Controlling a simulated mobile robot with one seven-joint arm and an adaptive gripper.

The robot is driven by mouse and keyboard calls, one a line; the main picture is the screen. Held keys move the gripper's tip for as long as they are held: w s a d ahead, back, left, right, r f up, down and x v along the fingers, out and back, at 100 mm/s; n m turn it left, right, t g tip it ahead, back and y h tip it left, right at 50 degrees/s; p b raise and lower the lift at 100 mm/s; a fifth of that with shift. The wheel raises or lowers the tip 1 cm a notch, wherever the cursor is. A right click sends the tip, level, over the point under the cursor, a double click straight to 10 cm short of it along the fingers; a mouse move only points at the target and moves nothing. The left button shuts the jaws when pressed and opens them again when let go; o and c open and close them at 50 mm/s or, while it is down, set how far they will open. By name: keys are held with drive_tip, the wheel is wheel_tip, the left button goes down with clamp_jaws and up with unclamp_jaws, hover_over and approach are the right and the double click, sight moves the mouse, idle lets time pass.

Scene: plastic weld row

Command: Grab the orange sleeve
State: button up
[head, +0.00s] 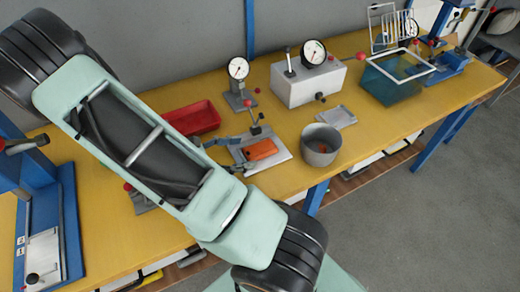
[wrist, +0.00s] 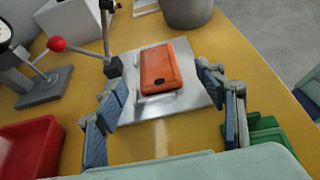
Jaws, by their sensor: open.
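The orange sleeve (head: 260,149) lies flat on a light metal plate (head: 283,158) on the yellow bench. In the wrist view the sleeve (wrist: 168,65) lies ahead, with its near end dark-edged. My gripper (wrist: 163,82) is open, one finger towards each side of the sleeve, its tips near the sleeve's near part. I cannot tell how high the tips are above the plate. In the head view my gripper (head: 228,155) reaches in from the left, partly hidden by my arm. Nothing is between the fingers' pads in contact.
A lever with a red knob (wrist: 57,44) stands close left of the plate in the wrist view. A grey pot (head: 320,146) stands right of the plate. A red tray (head: 194,118) is behind my gripper. Gauges (head: 238,69) stand behind. A green object (wrist: 265,135) is at right.

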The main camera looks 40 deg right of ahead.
sight(256, 150)
drive_tip(key=x, duration=0.4)
drive_tip(key=shift+w+d, duration=0.1)
drive_tip(key=shift+w, duration=0.05)
drive_tip(key=shift+c, duration=0.7)
drive_tip(key=c, duration=1.1)
